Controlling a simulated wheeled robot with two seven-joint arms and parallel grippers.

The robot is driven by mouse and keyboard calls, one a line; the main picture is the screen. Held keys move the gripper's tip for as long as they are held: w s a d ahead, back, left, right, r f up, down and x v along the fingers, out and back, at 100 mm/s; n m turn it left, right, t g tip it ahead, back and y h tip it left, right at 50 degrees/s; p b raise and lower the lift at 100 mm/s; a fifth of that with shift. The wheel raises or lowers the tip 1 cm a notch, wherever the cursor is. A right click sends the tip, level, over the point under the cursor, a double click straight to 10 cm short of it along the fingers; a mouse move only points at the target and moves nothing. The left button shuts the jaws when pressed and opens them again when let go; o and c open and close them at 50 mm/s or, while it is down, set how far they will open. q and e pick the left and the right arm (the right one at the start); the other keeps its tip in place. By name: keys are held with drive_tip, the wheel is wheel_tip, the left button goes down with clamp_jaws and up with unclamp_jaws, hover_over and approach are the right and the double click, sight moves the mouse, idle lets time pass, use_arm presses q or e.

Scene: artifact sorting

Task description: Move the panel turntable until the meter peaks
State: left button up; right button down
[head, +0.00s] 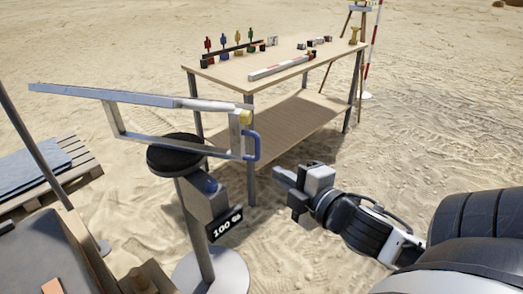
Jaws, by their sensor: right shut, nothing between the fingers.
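The panel turntable has a round black top (176,154) on a post with a round grey base (211,272). A tilted panel (135,97) in a light frame is mounted on it, with a blue handle (254,146) and a yellow knob at its right end. The meter (225,224) on the post reads what looks like "100" with a small unit I cannot make out. My right gripper (284,176) is shut and empty, to the right of the blue handle and apart from it. My left gripper is not in view.
A wooden table (215,72) behind holds several small coloured figures, a red-and-white scale bar (277,68) and small blocks. A pallet with a grey-blue slab (35,165) lies at the left. A tripod stands at the back right. Open sand lies around my right gripper.

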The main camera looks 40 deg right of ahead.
drive_tip(key=r+n, duration=0.1)
drive_tip(key=r, duration=0.1)
approach(248, 135)
drive_tip(key=w+a, duration=0.2)
drive_tip(key=w, duration=0.1)
drive_tip(key=shift+w+d+f+t, duration=0.3)
drive_tip(key=shift+w+d+f, duration=0.15)
drive_tip(key=shift+w+d, duration=0.3)
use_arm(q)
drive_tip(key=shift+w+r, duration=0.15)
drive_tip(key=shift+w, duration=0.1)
use_arm(e)
drive_tip(key=shift+w+d+f, duration=0.1)
drive_tip(key=shift+w+d, duration=0.3)
drive_tip(key=shift+d, duration=0.15)
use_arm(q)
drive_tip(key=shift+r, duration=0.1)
